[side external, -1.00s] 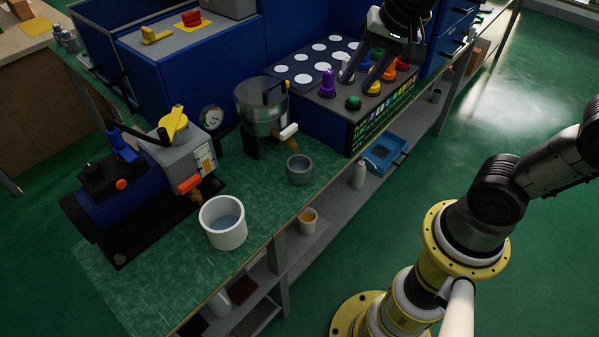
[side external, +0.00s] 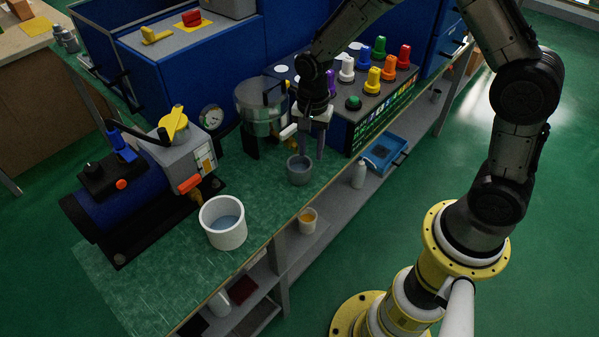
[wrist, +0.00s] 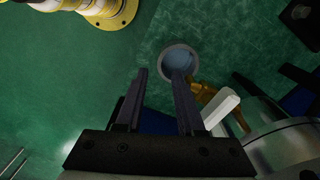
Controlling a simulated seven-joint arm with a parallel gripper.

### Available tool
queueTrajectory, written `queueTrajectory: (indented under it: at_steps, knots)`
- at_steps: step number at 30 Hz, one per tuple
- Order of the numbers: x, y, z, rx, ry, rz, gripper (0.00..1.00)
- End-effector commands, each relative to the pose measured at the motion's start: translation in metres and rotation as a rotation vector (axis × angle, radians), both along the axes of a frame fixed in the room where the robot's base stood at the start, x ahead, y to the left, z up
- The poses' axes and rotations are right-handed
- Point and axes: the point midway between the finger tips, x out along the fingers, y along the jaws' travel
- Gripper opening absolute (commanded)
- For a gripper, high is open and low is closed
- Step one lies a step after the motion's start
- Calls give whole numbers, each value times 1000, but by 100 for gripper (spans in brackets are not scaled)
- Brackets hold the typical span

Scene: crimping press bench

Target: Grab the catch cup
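The small grey cup (side external: 299,172), which I take to be the catch cup, stands upright on the green bench beside the metal pot's tap. In the wrist view the cup (wrist: 166,56) shows as a round rim beyond my fingertips, with a bluish inside. My gripper (side external: 311,150) points down, just behind and to the right of the cup. My gripper (wrist: 160,76) is open with nothing between its fingers. In the wrist view the right fingertip overlaps the cup's rim; I cannot tell if it touches.
The metal pot (side external: 262,113) with its white handle (side external: 288,132) and brown tap (wrist: 203,92) is close beside my gripper. A white bucket (side external: 222,232) stands to the left. The box with coloured knobs (side external: 345,130) is behind. The bench's front edge is near the cup.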

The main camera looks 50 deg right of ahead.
Motion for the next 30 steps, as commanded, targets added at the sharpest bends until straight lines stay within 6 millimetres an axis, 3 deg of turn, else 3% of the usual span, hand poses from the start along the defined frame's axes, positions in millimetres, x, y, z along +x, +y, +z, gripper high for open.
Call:
queueTrajectory:
  at_steps: [3,10,18,28,30]
  knots:
    - [0,0,-16,0,1,0,37]
    - [0,0,-31,0,1,0,37]
    - [0,1,-68,0,2,0,37]
    - [1,1,-76,0,-2,0,37]
    - [1,1,-75,0,-2,0,28]
